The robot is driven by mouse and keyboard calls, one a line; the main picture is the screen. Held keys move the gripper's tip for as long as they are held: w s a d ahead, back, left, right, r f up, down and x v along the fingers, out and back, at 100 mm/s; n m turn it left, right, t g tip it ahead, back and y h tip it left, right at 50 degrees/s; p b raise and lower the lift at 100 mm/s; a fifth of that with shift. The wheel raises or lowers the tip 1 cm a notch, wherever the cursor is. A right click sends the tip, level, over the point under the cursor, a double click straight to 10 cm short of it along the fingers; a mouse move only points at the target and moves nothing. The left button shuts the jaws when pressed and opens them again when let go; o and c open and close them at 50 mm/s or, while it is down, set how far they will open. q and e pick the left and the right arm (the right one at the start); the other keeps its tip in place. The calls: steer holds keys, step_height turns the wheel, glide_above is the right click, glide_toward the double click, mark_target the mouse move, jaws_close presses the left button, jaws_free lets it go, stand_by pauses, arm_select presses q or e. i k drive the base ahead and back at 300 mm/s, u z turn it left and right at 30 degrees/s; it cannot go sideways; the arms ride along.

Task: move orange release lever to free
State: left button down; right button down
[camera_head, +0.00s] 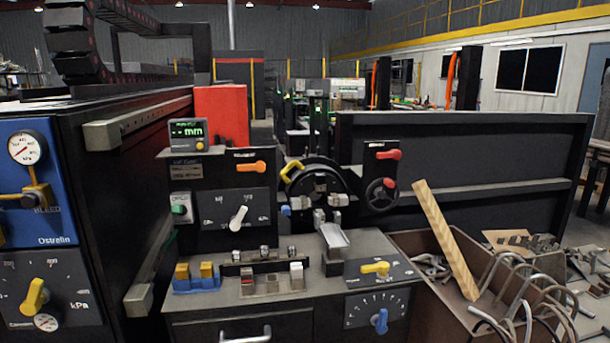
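The orange release lever (251,167) sits on the upper part of a dark control panel, left of centre. It lies roughly level, and a small label above it is too small to read. Neither of my grippers nor my arms shows in this view, and nothing touches the lever.
Below the lever is a white selector knob (239,218); a display (188,133) stands upper left. Right are a yellow-handled wheel (320,185), red levers (388,154) and a handwheel (381,195). A scrap bin (415,265) with a wooden plank (445,240) stands front right.

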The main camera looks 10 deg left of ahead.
mark_target(261, 166)
steer(key=z, duration=0.35)
steer(key=i, duration=1)
steer(key=u, duration=0.2)
